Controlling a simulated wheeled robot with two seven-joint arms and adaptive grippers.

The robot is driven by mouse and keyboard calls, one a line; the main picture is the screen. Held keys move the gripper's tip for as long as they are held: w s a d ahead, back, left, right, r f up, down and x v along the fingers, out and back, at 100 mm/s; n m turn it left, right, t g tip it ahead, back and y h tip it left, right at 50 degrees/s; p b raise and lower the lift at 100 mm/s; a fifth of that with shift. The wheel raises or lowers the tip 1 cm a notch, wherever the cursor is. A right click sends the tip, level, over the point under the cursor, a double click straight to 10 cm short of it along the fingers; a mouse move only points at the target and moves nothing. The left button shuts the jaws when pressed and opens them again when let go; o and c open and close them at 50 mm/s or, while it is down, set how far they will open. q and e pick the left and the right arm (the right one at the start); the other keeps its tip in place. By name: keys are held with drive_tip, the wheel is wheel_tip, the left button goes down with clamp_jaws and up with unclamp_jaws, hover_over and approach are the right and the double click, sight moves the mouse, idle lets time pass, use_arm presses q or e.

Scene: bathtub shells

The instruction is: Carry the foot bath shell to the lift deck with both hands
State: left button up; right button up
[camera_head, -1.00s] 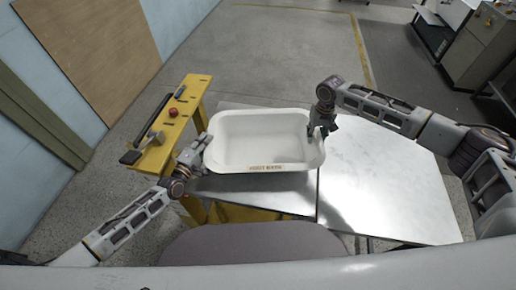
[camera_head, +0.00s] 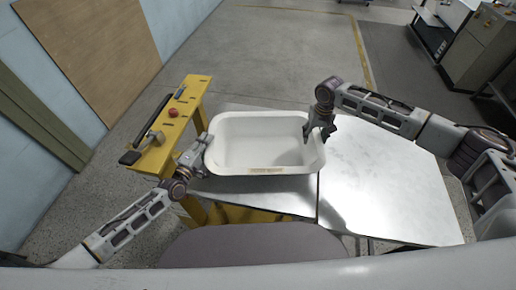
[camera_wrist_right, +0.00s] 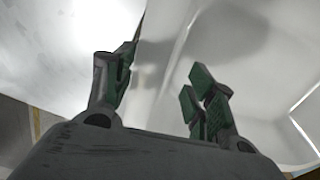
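The white foot bath shell (camera_head: 262,140) is a rounded rectangular basin, open side up, with a blurred label on its near wall. It is over the left metal plate, apparently the lift deck (camera_head: 290,194), which has yellow framework beneath. Whether the shell touches the deck is hidden. My left gripper (camera_head: 200,148) is at the shell's left rim; its fingers are too small to read. My right gripper (camera_head: 325,127) is at the right rim. In the right wrist view its fingers (camera_wrist_right: 160,85) stand apart, one on either side of the shell's edge (camera_wrist_right: 160,60).
A bright metal tabletop (camera_head: 385,190) adjoins the deck on the right, with a clear surface. A yellow panel (camera_head: 190,100) with a red button (camera_head: 172,113) and grey handle stands at the left, close to my left gripper. Open floor lies beyond; grey cabinets (camera_head: 485,50) stand at the far right.

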use_arm(q)
drive_tip(key=shift+a, duration=0.1)
drive_tip(key=v, duration=1.2)
idle(0.4)
idle(0.5)
use_arm(e)
wheel_tip(320, 180, up, 12)
idle(0.7)
use_arm(q)
drive_tip(key=shift+s, duration=0.1)
use_arm(e)
drive_tip(key=shift+f, duration=0.1)
idle(0.5)
